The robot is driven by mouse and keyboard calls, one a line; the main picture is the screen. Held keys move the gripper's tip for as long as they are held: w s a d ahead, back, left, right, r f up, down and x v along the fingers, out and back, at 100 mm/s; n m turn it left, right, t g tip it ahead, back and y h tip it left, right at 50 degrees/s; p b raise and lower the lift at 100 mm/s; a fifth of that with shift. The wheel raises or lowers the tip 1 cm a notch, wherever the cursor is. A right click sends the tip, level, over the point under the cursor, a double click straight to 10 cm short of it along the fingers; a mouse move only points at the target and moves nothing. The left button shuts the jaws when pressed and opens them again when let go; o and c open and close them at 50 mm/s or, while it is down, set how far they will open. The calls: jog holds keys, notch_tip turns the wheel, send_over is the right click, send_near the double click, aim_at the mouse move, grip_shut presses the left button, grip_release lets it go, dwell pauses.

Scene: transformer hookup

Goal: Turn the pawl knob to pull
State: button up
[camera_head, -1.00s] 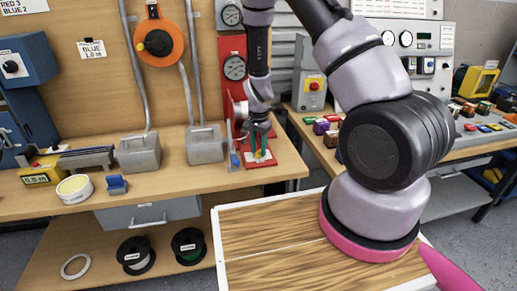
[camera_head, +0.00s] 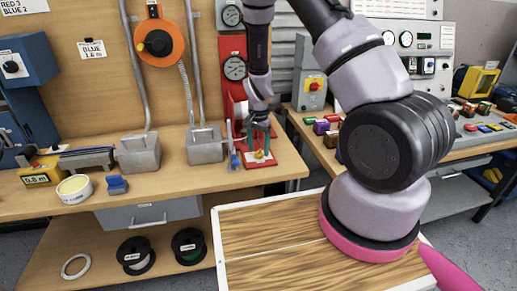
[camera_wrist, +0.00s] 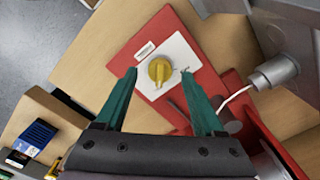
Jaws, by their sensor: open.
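The pawl knob (camera_wrist: 159,70) is a small yellow knob with a raised ridge on a white label plate (camera_wrist: 172,50). The plate lies on a red base (camera_wrist: 130,58). In the head view the knob (camera_head: 260,155) shows on the red base at the right end of the wooden bench. My gripper (camera_wrist: 163,85) has green fingers, open, one on each side of the knob in the wrist view. The knob sits between and a little beyond the fingertips, and I see no contact. In the head view my gripper (camera_head: 258,148) points down just above the knob.
A red panel with a gauge (camera_head: 234,68) stands behind my gripper. A grey metal box (camera_head: 206,146) stands to the left. In the wrist view, a grey fitting (camera_wrist: 274,72) with a white wire lies at the right, and a blue block (camera_wrist: 35,135) at lower left.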

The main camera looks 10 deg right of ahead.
notch_tip(320, 180, up, 10)
dwell(0.4)
jog(key=shift+r, duration=0.2)
jog(key=s+d+r+n+t+y, duration=0.1)
jog(key=s+r+t, duration=0.15)
jog(key=r, duration=0.85)
jog(key=s+d+r+n+t+y, duration=0.15)
jog(key=s+r, duration=0.25)
jog(key=r, duration=0.7)
jog(key=s+d+r+n+t, duration=0.2)
jog(key=s+d+r+t, duration=0.1)
jog(key=s+r, duration=0.9)
jog(key=s, duration=0.4)
jog(key=shift+d+r, duration=0.15)
jog(key=shift+d, duration=0.1)
